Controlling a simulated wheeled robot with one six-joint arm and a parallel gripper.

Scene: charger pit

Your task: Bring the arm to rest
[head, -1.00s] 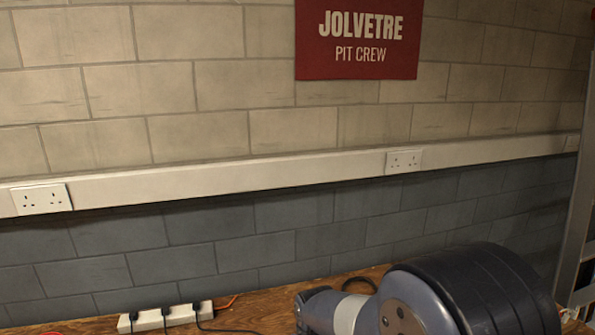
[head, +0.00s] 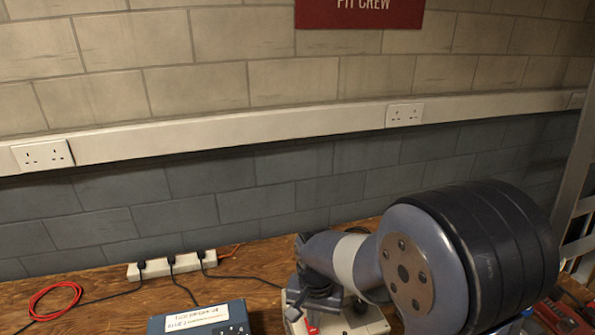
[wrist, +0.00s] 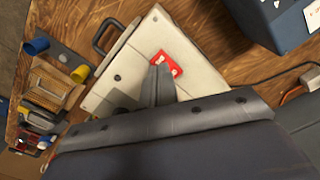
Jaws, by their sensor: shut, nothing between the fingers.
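My arm stands over the wooden bench (head: 270,295) at the right of the head view. My gripper (wrist: 159,72) shows in the wrist view with its two grey fingers shut together and nothing between them. In the head view the gripper hangs down left of my arm and is partly seen.
A blue box (head: 200,318) stands left of my gripper. Behind it are a power strip (head: 172,266) with black plugs and a coiled red cable (head: 55,298). A metal ladder (head: 577,190) stands at the right.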

